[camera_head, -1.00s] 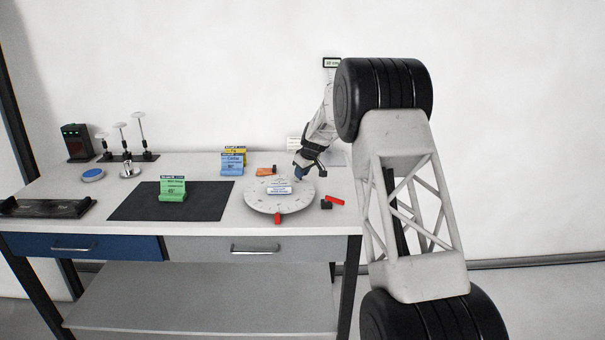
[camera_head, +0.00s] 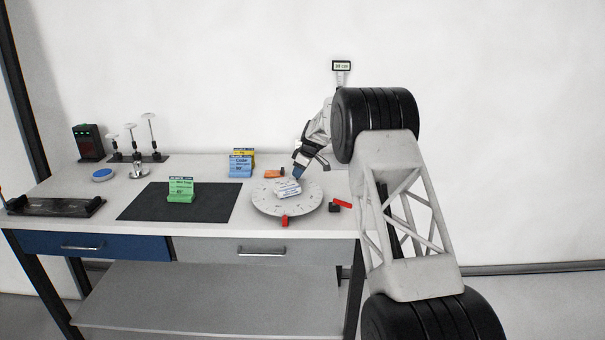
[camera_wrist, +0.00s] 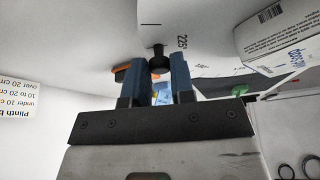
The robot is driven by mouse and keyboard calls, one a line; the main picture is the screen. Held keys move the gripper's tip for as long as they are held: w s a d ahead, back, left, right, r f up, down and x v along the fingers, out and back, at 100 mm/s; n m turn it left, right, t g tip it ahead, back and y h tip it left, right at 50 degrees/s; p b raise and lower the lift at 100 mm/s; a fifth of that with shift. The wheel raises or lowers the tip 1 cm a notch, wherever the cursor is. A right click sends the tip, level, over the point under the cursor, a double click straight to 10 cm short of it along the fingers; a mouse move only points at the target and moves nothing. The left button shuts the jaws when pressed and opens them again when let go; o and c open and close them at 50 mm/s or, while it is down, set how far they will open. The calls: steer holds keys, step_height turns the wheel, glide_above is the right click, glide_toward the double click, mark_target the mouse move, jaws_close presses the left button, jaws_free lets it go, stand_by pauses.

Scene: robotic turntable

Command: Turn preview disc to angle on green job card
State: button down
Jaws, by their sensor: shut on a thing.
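The round white preview disc (camera_head: 268,206) is a turntable with marks around its rim, on the right part of the bench. A white box with blue lettering (camera_head: 288,190) sits on it, turned at a slant. The green job card (camera_head: 181,191) stands on the black mat; its small print is too blurred to read surely. My gripper (camera_head: 297,178) is at the disc's far side. In the wrist view its blue fingers (camera_wrist: 160,68) are shut on a black knob (camera_wrist: 158,57) at the disc's edge, near the mark 225.
A red pointer (camera_head: 285,221) is at the disc's front edge. Red (camera_head: 342,203) and black (camera_head: 334,208) pieces lie to the right. Blue and yellow cards (camera_head: 241,163) and an orange piece (camera_head: 271,174) stand left and behind. The black mat (camera_head: 140,206) is otherwise bare.

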mark_target(287, 179)
steer(key=shift+w+a+n+g, duration=0.2)
steer(key=shift+a+n+g, duration=0.15)
steer(key=shift+a+n, duration=0.5)
steer(key=shift+w+a+n+g, duration=0.15)
steer(key=shift+a+n+g, duration=0.2)
steer(key=shift+a+n, duration=0.45)
steer(key=shift+a+r, duration=0.1)
steer(key=c, duration=1)
jaws_free()
steer(key=shift+v, duration=3.85)
